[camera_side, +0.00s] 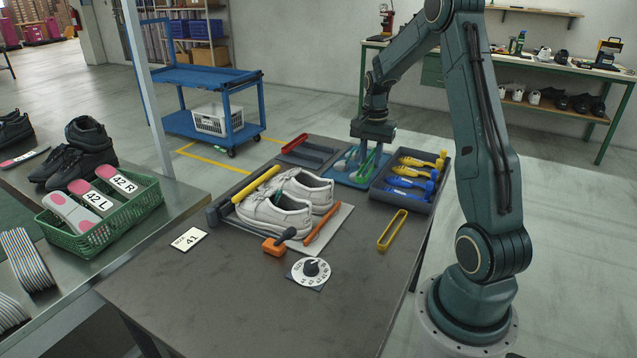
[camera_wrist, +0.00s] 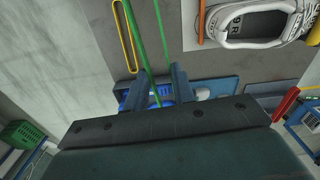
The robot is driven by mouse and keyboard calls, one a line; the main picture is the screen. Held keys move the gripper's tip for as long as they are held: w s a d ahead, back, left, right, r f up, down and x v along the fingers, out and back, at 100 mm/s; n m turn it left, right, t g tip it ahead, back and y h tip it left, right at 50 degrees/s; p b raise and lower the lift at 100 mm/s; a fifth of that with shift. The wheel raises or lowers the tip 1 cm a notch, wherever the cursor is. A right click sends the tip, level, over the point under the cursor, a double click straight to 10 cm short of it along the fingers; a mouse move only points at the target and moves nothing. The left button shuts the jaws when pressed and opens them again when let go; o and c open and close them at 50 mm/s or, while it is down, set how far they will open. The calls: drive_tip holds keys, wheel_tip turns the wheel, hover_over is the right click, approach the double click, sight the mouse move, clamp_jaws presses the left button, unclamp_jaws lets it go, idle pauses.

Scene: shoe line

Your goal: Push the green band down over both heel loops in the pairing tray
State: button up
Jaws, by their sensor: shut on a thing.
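My gripper (camera_side: 366,166) points down over a blue tray (camera_side: 342,178) at the back of the table. It is shut on a long, narrow green band (camera_side: 370,160). In the wrist view the green band (camera_wrist: 139,42) runs up from between the fingers (camera_wrist: 157,80), its two sides spread apart. The blue tray (camera_wrist: 226,84) shows beyond the fingers with a small pale thing on it. Pale blue rounded shapes stand on the tray beside the fingers. I cannot make out the heel loops, or whether the band touches anything; the fingers and palm hide that spot.
White shoes (camera_side: 272,213) sit on a grey board left of the tray. A dark tray of yellow and blue tools (camera_side: 411,181) stands close on the right.

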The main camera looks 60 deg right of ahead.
drive_tip(key=w+a+f+m, duration=0.1)
drive_tip(key=w+a+f, duration=0.1)
drive_tip(key=w+a, duration=0.5)
drive_tip(key=w, duration=0.4)
drive_tip(key=shift+w+a, duration=0.15)
drive_tip(key=shift+w, duration=0.15)
drive_tip(key=shift+f, duration=0.25)
drive_tip(key=shift+f, duration=2.25)
drive_tip(key=shift+f, duration=0.7)
drive_tip(key=o, duration=1)
drive_tip(key=shift+o, duration=0.2)
drive_tip(key=shift+r, duration=0.15)
